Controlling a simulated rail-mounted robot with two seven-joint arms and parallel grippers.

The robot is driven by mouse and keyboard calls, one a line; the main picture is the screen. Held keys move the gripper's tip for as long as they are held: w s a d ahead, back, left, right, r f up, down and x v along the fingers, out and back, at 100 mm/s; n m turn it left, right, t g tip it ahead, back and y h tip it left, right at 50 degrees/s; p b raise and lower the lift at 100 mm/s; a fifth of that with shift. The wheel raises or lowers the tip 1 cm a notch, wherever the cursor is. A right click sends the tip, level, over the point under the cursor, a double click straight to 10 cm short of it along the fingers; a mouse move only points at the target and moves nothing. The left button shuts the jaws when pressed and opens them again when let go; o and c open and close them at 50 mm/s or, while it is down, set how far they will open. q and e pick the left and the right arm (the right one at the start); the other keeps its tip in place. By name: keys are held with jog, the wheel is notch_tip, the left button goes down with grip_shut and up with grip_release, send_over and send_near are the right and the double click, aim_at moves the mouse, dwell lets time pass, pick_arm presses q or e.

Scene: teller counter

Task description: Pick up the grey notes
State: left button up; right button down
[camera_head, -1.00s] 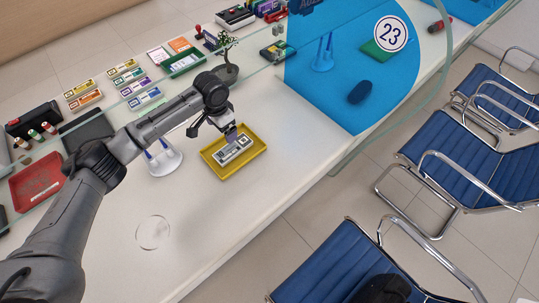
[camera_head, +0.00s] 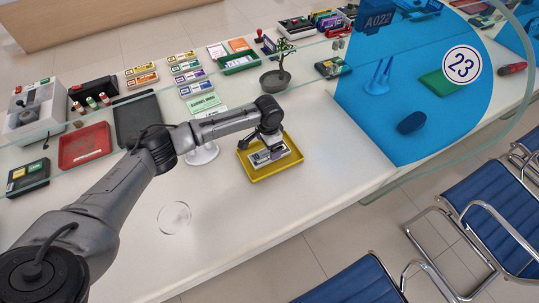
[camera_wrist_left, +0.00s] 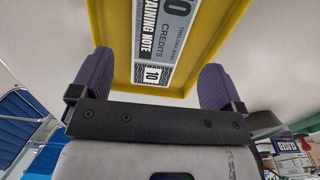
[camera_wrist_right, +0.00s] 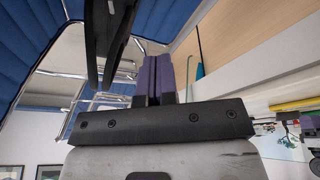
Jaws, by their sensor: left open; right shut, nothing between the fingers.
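The grey notes (camera_wrist_left: 155,40) lie in a yellow tray (camera_head: 290,160) on the white counter. In the head view the notes (camera_head: 275,157) are partly hidden by my left gripper (camera_head: 266,144). In the left wrist view the yellow tray (camera_wrist_left: 235,25) fills the top, and the notes show print reading "TRAINING NOTE" and "CREDITS". My left gripper (camera_wrist_left: 155,78) is open, its purple fingers on either side of the notes' near end; I cannot tell whether they touch. My right gripper (camera_wrist_right: 153,75) is shut and empty in the right wrist view, away from the counter's tray.
A clear glass screen with a blue panel (camera_head: 375,120) rises at the right. The counter in front is mostly clear.

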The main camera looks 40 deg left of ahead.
pick_arm(q)
notch_tip(320, 180, down, 5)
jog(key=shift+d+r+b, duration=0.1)
jog(key=shift+d+b, duration=0.05)
jog(key=shift+b, duration=0.55)
jog(key=shift+w, duration=0.1)
jog(key=shift+c, duration=0.4)
jog(key=shift+c, duration=0.9)
jog(key=c, duration=0.8)
jog(key=shift+o, duration=0.2)
jog(key=shift+r, duration=0.1)
jog(key=r, duration=0.1)
jog(key=r+p, duration=0.1)
jog(key=r, duration=0.2)
jog(key=shift+d+r+p, duration=0.4)
jog(key=d+r+p, duration=0.2)
jog(key=d+r, duration=0.4)
jog(key=d, duration=0.4)
jog(key=shift+d, duration=0.4)
